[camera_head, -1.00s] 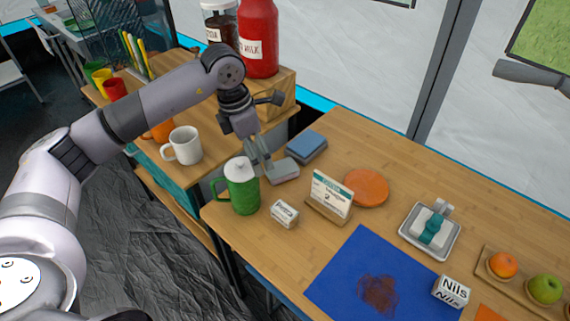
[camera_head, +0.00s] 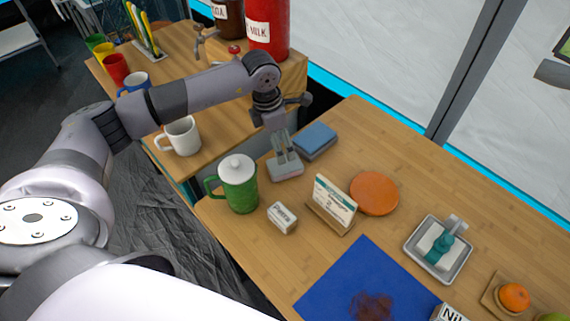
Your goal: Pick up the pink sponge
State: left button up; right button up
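The pink sponge (camera_head: 285,173), a dull greyish-pink block, lies at the left end of the wooden table, between the green pitcher (camera_head: 239,190) and a blue sponge (camera_head: 315,138). My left gripper (camera_head: 284,158) points down at it, with its fingertips over or against the sponge and hiding part of its top. The fingers look fairly close together, but I cannot tell whether they grip it. The sponge appears to rest at table height. My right gripper is not in view.
A small white labelled box (camera_head: 282,217), a card on a stand (camera_head: 333,203), an orange disc (camera_head: 374,193) and a soap dish (camera_head: 440,250) stand nearby. A blue mat (camera_head: 350,270) lies in front. A white mug (camera_head: 181,136) stands on the side counter. Bare table lies behind the disc.

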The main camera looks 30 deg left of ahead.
aim_at(285, 167)
pick_arm(q)
jog(key=f, duration=0.3)
jog(key=shift+w+d, duration=0.15)
jog(key=shift+w, duration=0.05)
jog(key=shift+f, duration=0.4)
jog(key=shift+d+f+p, duration=0.15)
jog(key=shift+f+p, duration=0.25)
jog(key=f, duration=0.4)
jog(key=shift+w+d+f+p, duration=0.15)
jog(key=shift+w+d+p, duration=0.1)
jog(key=shift+p, duration=0.1)
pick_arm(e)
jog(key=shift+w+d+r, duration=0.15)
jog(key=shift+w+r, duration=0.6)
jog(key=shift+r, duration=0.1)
pick_arm(q)
jog(key=shift+c, duration=0.3)
jog(key=c, duration=0.8)
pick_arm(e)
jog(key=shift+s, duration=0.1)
pick_arm(q)
jog(key=shift+c, duration=0.2)
jog(key=shift+r, duration=0.2)
